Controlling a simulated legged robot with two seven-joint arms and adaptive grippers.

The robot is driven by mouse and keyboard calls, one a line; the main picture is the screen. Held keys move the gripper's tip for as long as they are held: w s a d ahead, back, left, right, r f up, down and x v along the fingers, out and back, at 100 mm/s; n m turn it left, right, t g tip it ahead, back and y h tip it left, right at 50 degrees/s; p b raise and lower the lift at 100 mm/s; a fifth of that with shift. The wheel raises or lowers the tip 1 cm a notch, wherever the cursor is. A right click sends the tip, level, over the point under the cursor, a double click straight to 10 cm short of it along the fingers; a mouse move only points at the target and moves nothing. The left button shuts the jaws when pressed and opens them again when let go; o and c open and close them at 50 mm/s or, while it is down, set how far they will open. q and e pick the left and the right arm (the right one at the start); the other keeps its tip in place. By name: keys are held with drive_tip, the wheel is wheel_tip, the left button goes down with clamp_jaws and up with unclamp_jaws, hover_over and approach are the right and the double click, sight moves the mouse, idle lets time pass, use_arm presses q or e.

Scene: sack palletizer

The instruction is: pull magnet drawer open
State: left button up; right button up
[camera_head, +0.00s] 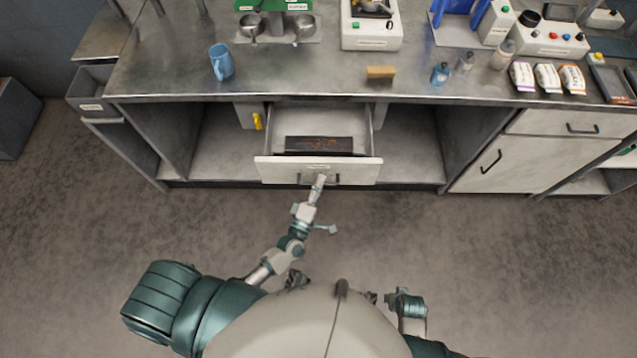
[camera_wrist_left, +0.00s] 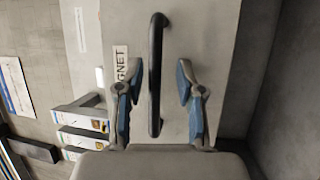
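The magnet drawer (camera_head: 275,172) is pulled out of the counter, its inside showing from above. A dark box (camera_head: 318,145) with reddish marks lies in it. In the left wrist view the pale drawer front (camera_wrist_left: 218,40) carries a label ending in "GNET" and a black bar handle (camera_wrist_left: 156,60). My left gripper (camera_head: 318,182) is at the handle in the head view. In the left wrist view my left gripper (camera_wrist_left: 158,100) is open, one finger on each side of the bar, with gaps visible. My right arm is at the lower right; I cannot make out its gripper.
The counter top (camera_head: 300,85) holds a blue mug (camera_head: 221,62), a sponge (camera_head: 380,74), bottles and several small packs. Open bays flank the drawer. A closed cabinet door (camera_head: 490,165) is to the right. The floor in front is clear.

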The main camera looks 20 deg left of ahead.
use_arm(q)
drive_tip(key=shift+s+r, duration=0.1)
drive_tip(key=v, duration=1.2)
